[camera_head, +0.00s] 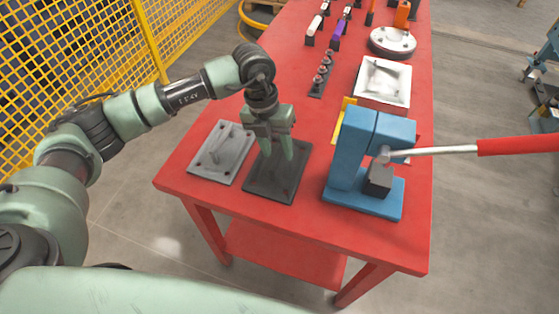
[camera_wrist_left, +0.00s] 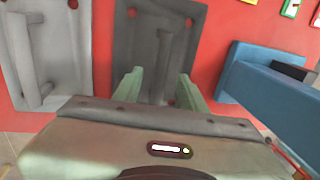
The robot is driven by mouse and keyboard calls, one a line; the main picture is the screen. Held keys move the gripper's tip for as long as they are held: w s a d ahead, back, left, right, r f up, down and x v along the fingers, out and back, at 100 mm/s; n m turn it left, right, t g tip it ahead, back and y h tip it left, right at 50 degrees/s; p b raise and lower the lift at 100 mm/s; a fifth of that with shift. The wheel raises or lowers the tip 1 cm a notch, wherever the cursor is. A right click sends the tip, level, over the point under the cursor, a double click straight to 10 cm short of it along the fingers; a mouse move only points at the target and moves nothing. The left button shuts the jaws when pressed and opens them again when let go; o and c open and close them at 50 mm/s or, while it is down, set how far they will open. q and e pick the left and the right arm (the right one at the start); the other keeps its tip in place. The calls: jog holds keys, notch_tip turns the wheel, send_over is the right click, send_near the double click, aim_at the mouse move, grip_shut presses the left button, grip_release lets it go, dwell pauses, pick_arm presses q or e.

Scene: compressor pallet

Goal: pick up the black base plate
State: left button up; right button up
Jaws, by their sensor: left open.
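The black base plate (camera_head: 276,184) is a dark flat plate lying on the red table near its front edge. In the left wrist view the black base plate (camera_wrist_left: 133,45) shows a raised bar-like handle (camera_wrist_left: 162,65) on its top. My left gripper (camera_head: 280,152) points down over the plate, with its fingers in front of it. In the left wrist view the left gripper's two fingers (camera_wrist_left: 158,87) are apart, one on each side of the handle's lower end. Nothing is seen gripped. I cannot tell whether the fingers touch the plate. My right gripper is not in view.
A grey plate (camera_head: 222,152) lies close on the left of the black one. A blue press (camera_head: 348,160) with a red-handled lever (camera_head: 515,146) stands to the right. A silver tray (camera_head: 383,82) and small parts are farther back. A yellow fence (camera_head: 60,50) stands at left.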

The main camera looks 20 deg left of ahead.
pick_arm(q)
jog(key=f, duration=0.2)
jog(key=shift+d+f, duration=0.25)
jog(key=shift+f, duration=0.05)
jog(key=c, duration=0.8)
grip_shut()
jog(key=shift+w+r, duration=0.1)
jog(key=shift+w, duration=0.05)
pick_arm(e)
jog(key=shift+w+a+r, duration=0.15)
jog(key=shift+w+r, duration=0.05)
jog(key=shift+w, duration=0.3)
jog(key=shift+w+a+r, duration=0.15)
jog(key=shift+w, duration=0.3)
